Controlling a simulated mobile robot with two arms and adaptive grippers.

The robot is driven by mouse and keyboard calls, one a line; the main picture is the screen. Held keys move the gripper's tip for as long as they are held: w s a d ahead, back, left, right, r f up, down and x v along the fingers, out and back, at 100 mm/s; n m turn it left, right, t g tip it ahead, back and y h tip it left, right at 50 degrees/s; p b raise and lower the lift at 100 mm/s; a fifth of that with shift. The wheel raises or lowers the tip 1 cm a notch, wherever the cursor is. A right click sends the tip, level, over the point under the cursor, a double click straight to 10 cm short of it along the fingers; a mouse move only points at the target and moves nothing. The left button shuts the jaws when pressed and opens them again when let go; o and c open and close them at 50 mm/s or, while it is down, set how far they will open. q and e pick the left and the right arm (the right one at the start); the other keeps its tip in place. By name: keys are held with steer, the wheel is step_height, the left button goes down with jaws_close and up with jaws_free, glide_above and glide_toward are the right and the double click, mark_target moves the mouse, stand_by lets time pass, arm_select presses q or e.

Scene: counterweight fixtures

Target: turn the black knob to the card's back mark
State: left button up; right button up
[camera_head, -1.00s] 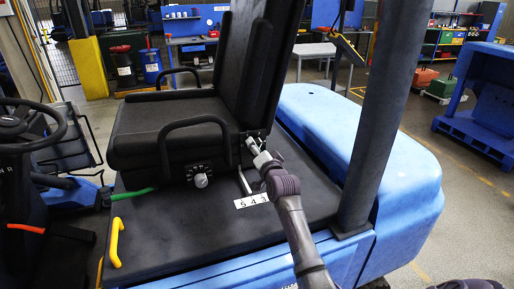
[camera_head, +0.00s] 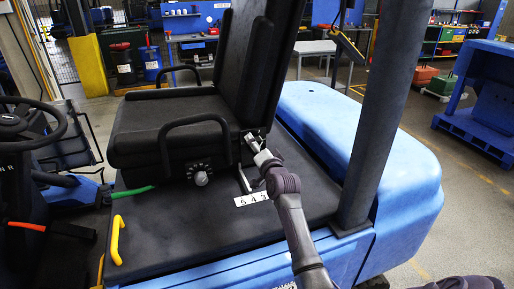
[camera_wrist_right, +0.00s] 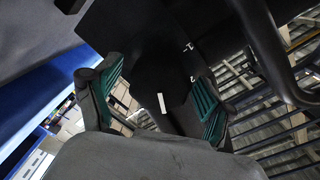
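The black seat (camera_head: 175,122) stands on the dark deck of a blue truck. My right gripper (camera_head: 253,139) is at the seat's rear lower side, by the foot of the backrest. In the right wrist view, its two green-padded fingers (camera_wrist_right: 158,92) are spread apart. A dark block with a white line, apparently the black knob (camera_wrist_right: 178,112), shows between them; I cannot tell whether they touch it. White marks (camera_wrist_right: 188,46), apparently numerals, lie on the black panel beyond. A white card (camera_head: 252,199) reading about "5 4 3" lies below the arm. My left gripper is out of view.
A pale knob on a marked dial (camera_head: 201,178) is on the seat base's side. A thin lever (camera_head: 243,181) stands beside the card.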

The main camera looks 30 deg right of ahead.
steer(key=shift+s, duration=0.1)
steer(key=v, duration=1.2)
